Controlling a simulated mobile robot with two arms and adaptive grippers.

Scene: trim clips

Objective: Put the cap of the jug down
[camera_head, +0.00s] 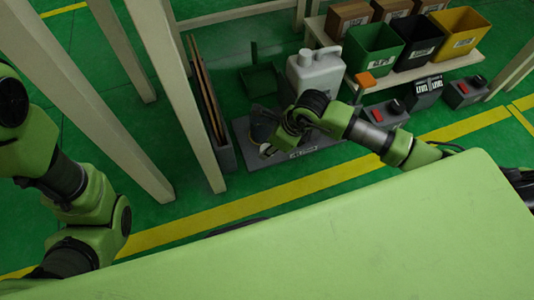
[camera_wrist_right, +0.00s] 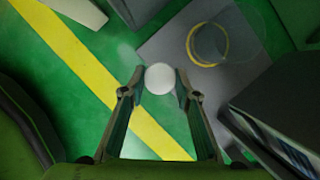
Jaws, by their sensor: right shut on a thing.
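The white jug (camera_head: 318,74) stands upright on the floor beside the low shelf in the head view. My right gripper (camera_head: 268,150) is in front and to the left of it, over the grey base plate (camera_head: 320,143). In the right wrist view the round white cap (camera_wrist_right: 159,78) sits between the fingertips of my right gripper (camera_wrist_right: 157,84), which is shut on it. I cannot make out the cap in the head view. The grey plate (camera_wrist_right: 165,50) lies ahead of the cap in the wrist view. My left arm shows at the left, but its gripper is out of view.
A yellow-rimmed round thing (camera_wrist_right: 207,46) is on the plate. A dark labelled box (camera_wrist_right: 275,125) is close on the right of the wrist view. A shelf (camera_head: 415,72) with bins stands at the back right. Pale posts (camera_head: 185,90) stand on the left. Green floor shows left of the plate.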

